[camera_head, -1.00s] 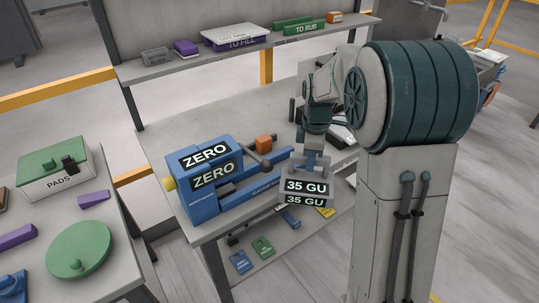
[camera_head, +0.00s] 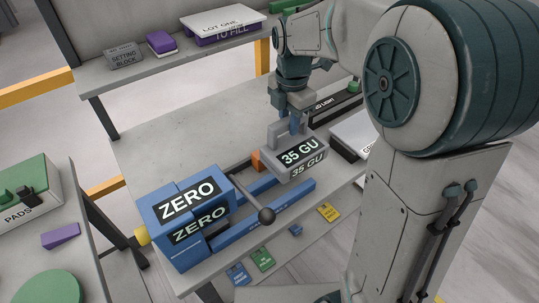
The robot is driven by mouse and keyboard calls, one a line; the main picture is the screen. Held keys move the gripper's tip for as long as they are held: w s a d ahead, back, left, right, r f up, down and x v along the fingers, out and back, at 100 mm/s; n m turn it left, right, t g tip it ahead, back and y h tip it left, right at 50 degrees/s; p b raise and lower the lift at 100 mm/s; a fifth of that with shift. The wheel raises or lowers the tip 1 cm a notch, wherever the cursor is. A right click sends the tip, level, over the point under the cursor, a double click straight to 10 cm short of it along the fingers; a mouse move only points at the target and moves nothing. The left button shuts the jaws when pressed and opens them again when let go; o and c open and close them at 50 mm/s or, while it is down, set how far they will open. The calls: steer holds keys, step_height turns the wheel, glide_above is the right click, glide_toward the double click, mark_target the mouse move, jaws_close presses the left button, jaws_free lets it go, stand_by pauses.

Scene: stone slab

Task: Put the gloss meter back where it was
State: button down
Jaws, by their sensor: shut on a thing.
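The gloss meter (camera_head: 293,164) is a grey box with black panels reading "35 GU" on its top and front. My gripper (camera_head: 295,127) points down and is shut on the meter's upper part. The meter is over the right part of the blue machine marked "ZERO" (camera_head: 190,207), near its blue rails and a small orange block (camera_head: 256,161). I cannot tell whether its underside touches anything. The gripper's fingertips are partly hidden.
A pale box (camera_head: 352,137) and a dark long case (camera_head: 336,108) lie to the right. The bench (camera_head: 165,143) is clear behind the machine. A shelf (camera_head: 90,73) with blocks stands at the back.

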mark_target(269, 149)
steer(key=s+a+f, duration=0.2)
steer(key=a, duration=0.1)
steer(key=s+a+f, duration=0.1)
steer(key=a, duration=0.1)
steer(key=shift+s+f+p, duration=0.2)
steer(key=shift+f+p, duration=0.1)
steer(key=shift+f, duration=0.05)
steer(key=shift+d+f, duration=0.1)
steer(key=shift+f, duration=1.85)
steer(key=shift+f, duration=0.3)
steer(key=c, duration=1.2)
jaws_free()
steer(key=shift+r, duration=0.1)
steer(key=shift+r, duration=0.1)
step_height(269, 149, up, 12)
